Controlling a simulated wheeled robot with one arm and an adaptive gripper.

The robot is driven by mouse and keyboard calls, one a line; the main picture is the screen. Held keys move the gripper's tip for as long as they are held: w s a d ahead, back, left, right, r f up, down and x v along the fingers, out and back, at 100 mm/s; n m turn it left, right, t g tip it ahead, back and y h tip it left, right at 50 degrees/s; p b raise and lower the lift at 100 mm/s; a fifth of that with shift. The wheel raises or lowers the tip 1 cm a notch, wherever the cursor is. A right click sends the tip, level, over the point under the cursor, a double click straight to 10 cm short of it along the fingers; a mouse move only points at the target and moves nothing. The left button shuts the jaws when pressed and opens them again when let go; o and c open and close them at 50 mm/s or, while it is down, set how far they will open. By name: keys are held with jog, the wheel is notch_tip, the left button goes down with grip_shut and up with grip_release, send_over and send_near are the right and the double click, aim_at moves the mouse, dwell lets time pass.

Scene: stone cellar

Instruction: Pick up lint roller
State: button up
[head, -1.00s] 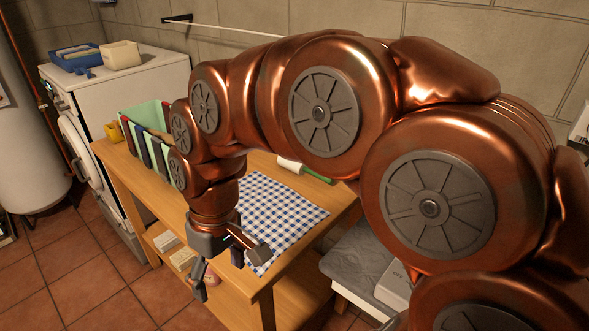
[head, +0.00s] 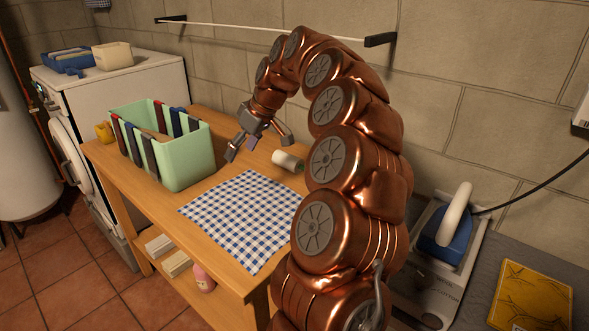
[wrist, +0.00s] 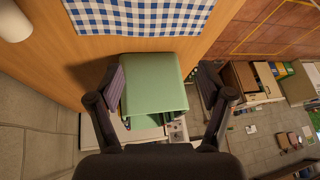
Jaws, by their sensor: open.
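The lint roller (head: 288,160) lies on the wooden table behind the checked cloth. Its white roll shows in the head view; my arm hides its handle side. In the wrist view, part of the white roll (wrist: 14,22) shows at the top left corner, outside the space between my fingers. My gripper (head: 258,148) is open and empty, above the back of the table, to the left of the roller and apart from it. The wrist view shows the fingers (wrist: 161,84) spread, with the green bin in the background between them.
The blue-and-white checked cloth (head: 240,215) lies flat in the middle. A blue iron (head: 445,235) stands at the right. A drying rod (head: 270,28) crosses the wall behind my arm.

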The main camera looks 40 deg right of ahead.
jog(key=d+f+m+h+b, duration=0.1)
jog(key=d+f, duration=0.3)
jog(key=d, duration=0.9)
jog(key=m+t+h+b, duration=0.1)
send_near(302, 163)
jog(key=shift+w+a+f, duration=0.9)
jog(key=shift+w, duration=0.05)
jog(key=shift+d+f, duration=0.15)
jog(key=shift+d, duration=0.05)
jog(key=shift+x, duration=1.15)
jog(key=shift+s+d+f+p+x, duration=0.1)
jog(key=shift+d+p+x, duration=0.1)
jog(key=shift+x, duration=0.7)
jog(key=shift+s+d+f+p+x, duration=0.1)
jog(key=shift+p+x, duration=0.1)
jog(key=shift+x, duration=0.7)
jog(key=shift+s+d+p+x, duration=0.1)
jog(key=shift+d+p+x, duration=0.1)
jog(key=shift+x, duration=0.65)
jog(key=c, duration=1.3)
